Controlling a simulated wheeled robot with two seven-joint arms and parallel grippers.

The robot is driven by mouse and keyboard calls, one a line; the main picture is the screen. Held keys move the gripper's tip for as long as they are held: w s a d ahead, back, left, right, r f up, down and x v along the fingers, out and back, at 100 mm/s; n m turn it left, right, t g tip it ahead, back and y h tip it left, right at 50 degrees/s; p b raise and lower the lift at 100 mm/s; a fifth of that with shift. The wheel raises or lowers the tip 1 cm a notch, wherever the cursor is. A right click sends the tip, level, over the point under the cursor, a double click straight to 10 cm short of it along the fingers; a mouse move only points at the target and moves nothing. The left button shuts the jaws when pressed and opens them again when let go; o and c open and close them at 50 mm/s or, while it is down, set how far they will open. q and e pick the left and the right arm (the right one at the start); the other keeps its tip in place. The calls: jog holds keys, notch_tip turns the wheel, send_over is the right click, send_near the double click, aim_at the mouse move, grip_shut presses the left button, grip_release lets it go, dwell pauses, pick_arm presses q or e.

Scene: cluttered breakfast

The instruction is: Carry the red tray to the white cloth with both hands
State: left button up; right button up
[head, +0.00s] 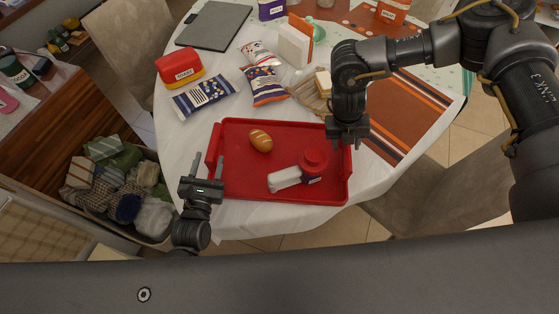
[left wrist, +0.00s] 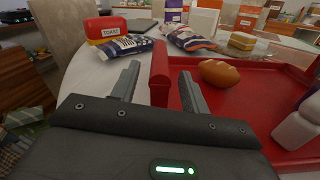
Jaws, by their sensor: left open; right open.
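The red tray (head: 232,182) lies on the white cloth (head: 184,142) that covers the round table, at its near edge. My left gripper (head: 206,178) is open at the tray's left end. In the left wrist view its fingers (left wrist: 160,88) stand either side of the tray's red handle (left wrist: 160,72), with gaps visible. My right gripper (head: 347,130) is open at the tray's right end and hides part of the rim. Its contact with the right handle cannot be told.
A striped orange mat (head: 405,115) is at right. Chairs (head: 125,38) and a basket of cloths (head: 125,190) stand around the table.

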pick_arm(q)
jog(key=s, duration=0.2)
jog(key=s+a, duration=0.1)
jog(key=s, duration=0.5)
jog(key=shift+s+a, duration=0.15)
pick_arm(e)
notch_tip(320, 180, up, 12)
jog(key=a, duration=0.2)
jog(key=shift+a, duration=0.2)
jog(key=shift+w+f, duration=0.1)
